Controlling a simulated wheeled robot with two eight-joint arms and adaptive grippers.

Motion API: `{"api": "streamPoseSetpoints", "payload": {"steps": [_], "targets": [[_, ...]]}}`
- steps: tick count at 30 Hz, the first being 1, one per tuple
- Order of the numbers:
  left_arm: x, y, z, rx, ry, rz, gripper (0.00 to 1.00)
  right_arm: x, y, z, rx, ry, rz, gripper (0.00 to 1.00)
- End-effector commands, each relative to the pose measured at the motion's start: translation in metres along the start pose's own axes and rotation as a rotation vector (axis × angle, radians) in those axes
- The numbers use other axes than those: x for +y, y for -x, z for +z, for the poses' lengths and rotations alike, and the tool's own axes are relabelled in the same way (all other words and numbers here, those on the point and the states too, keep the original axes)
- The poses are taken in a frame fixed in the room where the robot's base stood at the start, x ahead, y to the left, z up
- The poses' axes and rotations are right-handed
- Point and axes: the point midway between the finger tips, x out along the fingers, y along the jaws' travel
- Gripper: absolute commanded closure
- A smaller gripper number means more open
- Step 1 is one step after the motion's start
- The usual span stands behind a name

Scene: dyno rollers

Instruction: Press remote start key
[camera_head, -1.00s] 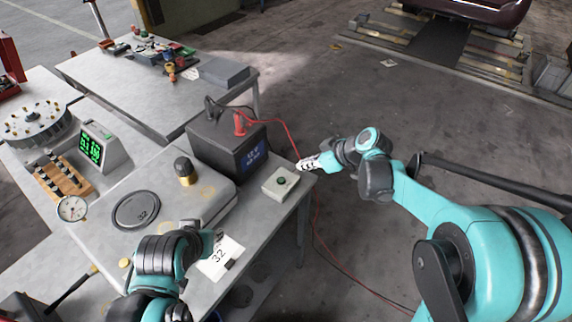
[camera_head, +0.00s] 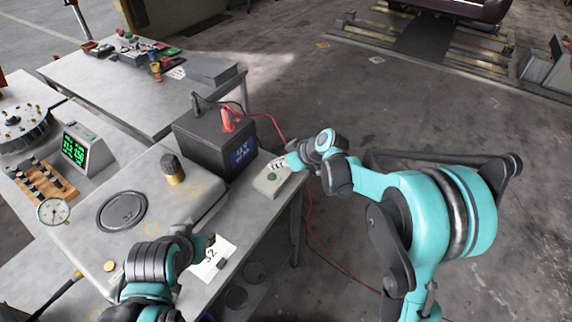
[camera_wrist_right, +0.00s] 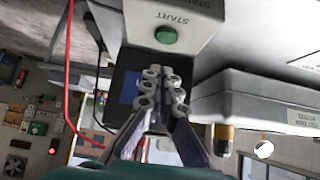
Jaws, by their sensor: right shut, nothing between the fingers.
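The start key is a round green button (camera_head: 271,177) on a small light grey box (camera_head: 262,188) at the table's right edge. In the right wrist view the green button (camera_wrist_right: 166,35) sits beside the word START on the box (camera_wrist_right: 205,14). My right gripper (camera_head: 279,164) is shut and empty at the box's far side, its fingertips close to the button. In the right wrist view its shut fingertips (camera_wrist_right: 161,84) appear below the button, with a visible gap. My left gripper (camera_head: 208,242) is by a white card marked 32; its fingers are mostly hidden.
A black battery-like box (camera_head: 215,143) with red and black leads stands just left of the key box. A dark knob with a brass base (camera_head: 172,169) stands on a grey case (camera_head: 150,190). A red cable hangs off the table's right side. Open floor lies to the right.

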Motion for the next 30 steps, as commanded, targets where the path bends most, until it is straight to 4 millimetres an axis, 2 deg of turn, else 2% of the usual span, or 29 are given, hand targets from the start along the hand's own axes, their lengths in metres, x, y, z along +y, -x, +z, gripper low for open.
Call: {"api": "streamPoseSetpoints", "payload": {"steps": [3,7,21,27,30], "targets": [[0.000,-0.009,0.006,0.000,0.000,0.000,0.69,0.000,-0.015,0.016,0.000,-0.001,0.001,1.00],[0.000,-0.013,0.009,0.000,0.000,0.000,0.69,0.001,-0.024,0.025,0.000,-0.001,0.001,1.00],[0.000,-0.014,0.010,0.000,0.000,0.000,0.69,0.000,-0.027,0.029,0.000,-0.001,0.001,1.00],[0.000,-0.025,0.018,0.000,0.000,0.000,0.69,0.000,-0.040,0.042,0.000,0.000,0.000,1.00],[0.000,-0.023,0.017,0.000,0.000,0.000,0.69,0.000,-0.040,0.042,-0.003,0.001,-0.001,1.00]]}}
